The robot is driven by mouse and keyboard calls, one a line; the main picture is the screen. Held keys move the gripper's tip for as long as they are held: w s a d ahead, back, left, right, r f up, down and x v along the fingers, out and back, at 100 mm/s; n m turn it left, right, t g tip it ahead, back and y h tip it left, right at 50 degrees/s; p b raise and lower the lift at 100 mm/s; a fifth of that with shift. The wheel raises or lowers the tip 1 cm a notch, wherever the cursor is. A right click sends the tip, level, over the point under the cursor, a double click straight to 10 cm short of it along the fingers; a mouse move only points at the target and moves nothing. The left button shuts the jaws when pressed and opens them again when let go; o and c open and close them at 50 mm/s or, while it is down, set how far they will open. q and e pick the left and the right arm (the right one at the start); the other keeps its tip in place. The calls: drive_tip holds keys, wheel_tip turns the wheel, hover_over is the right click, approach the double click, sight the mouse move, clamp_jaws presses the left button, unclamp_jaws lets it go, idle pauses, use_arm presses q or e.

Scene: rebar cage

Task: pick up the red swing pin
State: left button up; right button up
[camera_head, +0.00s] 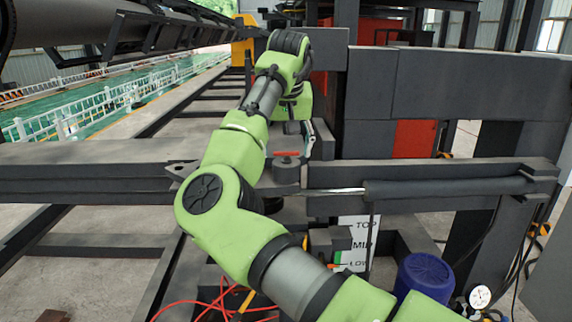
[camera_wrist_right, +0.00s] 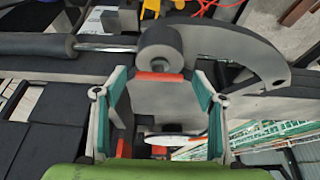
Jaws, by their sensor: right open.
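The red swing pin (camera_head: 287,154) shows as a short red bar by the top of a dark round boss (camera_head: 286,164) on the horizontal beam. In the right wrist view a red bar (camera_wrist_right: 159,76) lies beside the grey cylinder (camera_wrist_right: 160,50), between the fingertips. My right gripper (camera_head: 303,142) is over the beam at the pin, pointing down, partly hidden by its own arm. In the wrist view its two teal-padded fingers (camera_wrist_right: 161,82) stand wide apart on either side of the red bar, with gaps visible. My left gripper is not in view.
A long dark cylinder with a bright rod (camera_head: 440,189) runs along the beam to the right. Below are a blue cylindrical part (camera_head: 424,274), a pressure gauge (camera_head: 480,296), a level label (camera_head: 356,243) and loose red hoses (camera_head: 215,305). Dark beams and plates surround the gripper closely.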

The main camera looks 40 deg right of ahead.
drive_tip(key=shift+w+d+f, duration=0.15)
drive_tip(key=shift+d+f, duration=0.05)
drive_tip(key=shift+f, duration=0.15)
drive_tip(key=shift+a+r, duration=0.1)
drive_tip(key=shift+a, duration=0.05)
drive_tip(key=c, duration=1)
clamp_jaws()
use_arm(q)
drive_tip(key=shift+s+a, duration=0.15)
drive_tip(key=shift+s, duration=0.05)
use_arm(e)
drive_tip(key=shift+r, duration=0.15)
